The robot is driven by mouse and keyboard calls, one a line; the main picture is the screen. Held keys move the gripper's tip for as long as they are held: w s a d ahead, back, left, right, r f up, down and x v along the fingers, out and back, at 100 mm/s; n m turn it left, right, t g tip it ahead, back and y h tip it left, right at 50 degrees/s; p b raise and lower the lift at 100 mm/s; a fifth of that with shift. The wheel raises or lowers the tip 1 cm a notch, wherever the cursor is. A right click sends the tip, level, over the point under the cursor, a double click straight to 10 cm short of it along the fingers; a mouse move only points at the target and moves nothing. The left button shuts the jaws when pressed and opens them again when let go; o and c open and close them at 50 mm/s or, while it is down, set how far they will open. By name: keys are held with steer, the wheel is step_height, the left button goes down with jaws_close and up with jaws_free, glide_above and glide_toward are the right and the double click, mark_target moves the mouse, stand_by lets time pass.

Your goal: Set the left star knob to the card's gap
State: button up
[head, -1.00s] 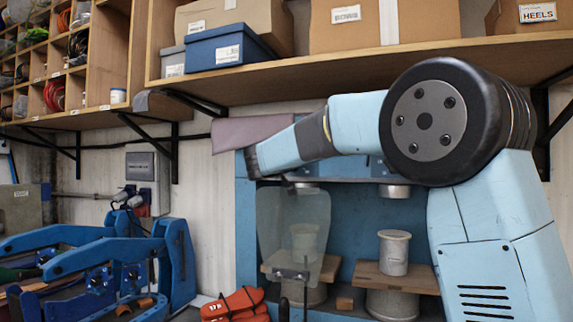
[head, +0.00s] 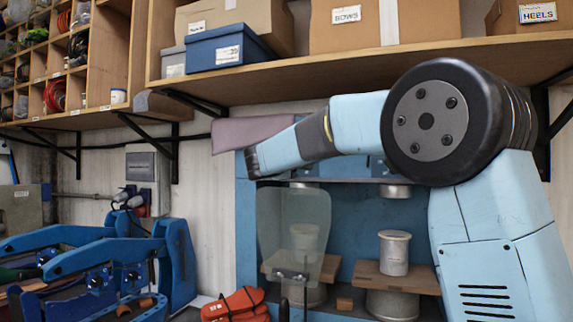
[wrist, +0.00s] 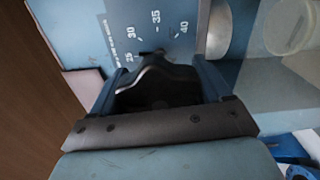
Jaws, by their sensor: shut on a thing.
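In the wrist view my gripper (wrist: 165,82) is shut on a black star knob (wrist: 158,70), with one finger on each side of it. The knob sits on the light blue face (wrist: 75,30) of a machine. A dark scale plate (wrist: 165,40) beside the knob carries white numbers 25, 30, 35 and 40. A small dark pointer shape lies at the plate's edge by the knob; I cannot tell its exact reading. In the head view the blue press (head: 244,215) stands behind my arm; the knob and gripper are hidden there. I cannot make out the card in either view.
A clear guard (head: 292,225) hangs before the press, where a pale cylinder (head: 394,252) stands on a wooden board (head: 395,278). A shelf (head: 400,50) with boxes runs above my arm. Blue clamp frames (head: 178,262) and red-orange gloves (head: 236,303) are at lower left.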

steer(key=n, duration=0.5)
steer(key=shift+a+f+n, duration=0.2)
steer(key=shift+a+n, duration=0.1)
steer(key=shift+n, duration=0.1)
steer(key=n, duration=1.3)
steer(key=shift+n, duration=0.7)
steer(key=o, duration=1)
steer(key=shift+c, duration=0.2)
steer(key=shift+d, duration=0.1)
